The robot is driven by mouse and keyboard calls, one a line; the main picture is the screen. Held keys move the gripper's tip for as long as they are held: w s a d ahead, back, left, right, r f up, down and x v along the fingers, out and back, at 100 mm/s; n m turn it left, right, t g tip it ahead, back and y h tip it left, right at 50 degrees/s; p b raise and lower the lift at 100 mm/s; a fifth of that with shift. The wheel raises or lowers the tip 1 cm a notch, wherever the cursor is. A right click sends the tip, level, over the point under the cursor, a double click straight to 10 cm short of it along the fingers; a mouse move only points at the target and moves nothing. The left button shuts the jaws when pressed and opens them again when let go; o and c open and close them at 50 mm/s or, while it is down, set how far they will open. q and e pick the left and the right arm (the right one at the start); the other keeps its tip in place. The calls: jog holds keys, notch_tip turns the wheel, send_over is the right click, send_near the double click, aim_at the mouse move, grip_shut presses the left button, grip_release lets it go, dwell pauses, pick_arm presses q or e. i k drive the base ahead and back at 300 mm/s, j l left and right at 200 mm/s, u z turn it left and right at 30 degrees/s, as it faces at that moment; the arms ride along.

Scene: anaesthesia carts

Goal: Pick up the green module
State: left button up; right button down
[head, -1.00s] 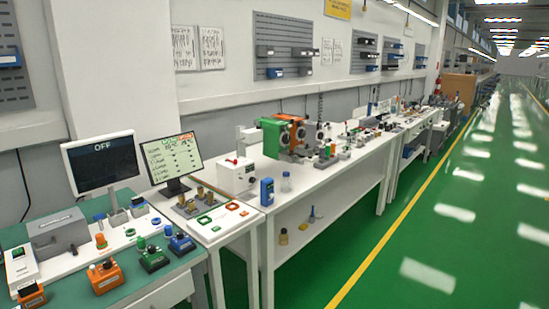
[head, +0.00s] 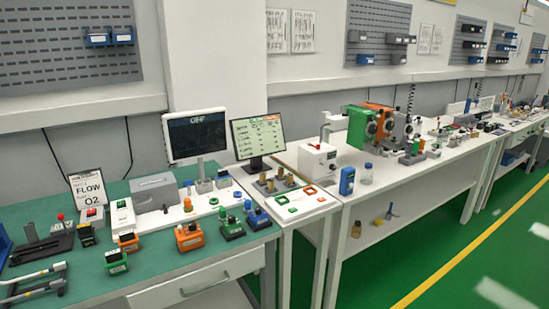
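Several green things are in view, and I cannot tell which is the task's green module. A small green block-like module (head: 231,228) with knobs on top sits near the front edge of the teal-topped bench. A larger green upright unit (head: 360,126) stands beside orange and grey ones on the white bench to the right. None of these is held. Neither of my grippers is in view.
An orange module (head: 188,237) and a blue module (head: 258,218) flank the first green one. Monitors (head: 195,135) stand behind. Grey rod-like parts (head: 36,284) lie at the lower left. Open green floor (head: 440,262) lies at the right.

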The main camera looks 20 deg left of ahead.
aim_at(116, 261)
jog(key=u, duration=1.65)
jog(key=i, duration=0.1)
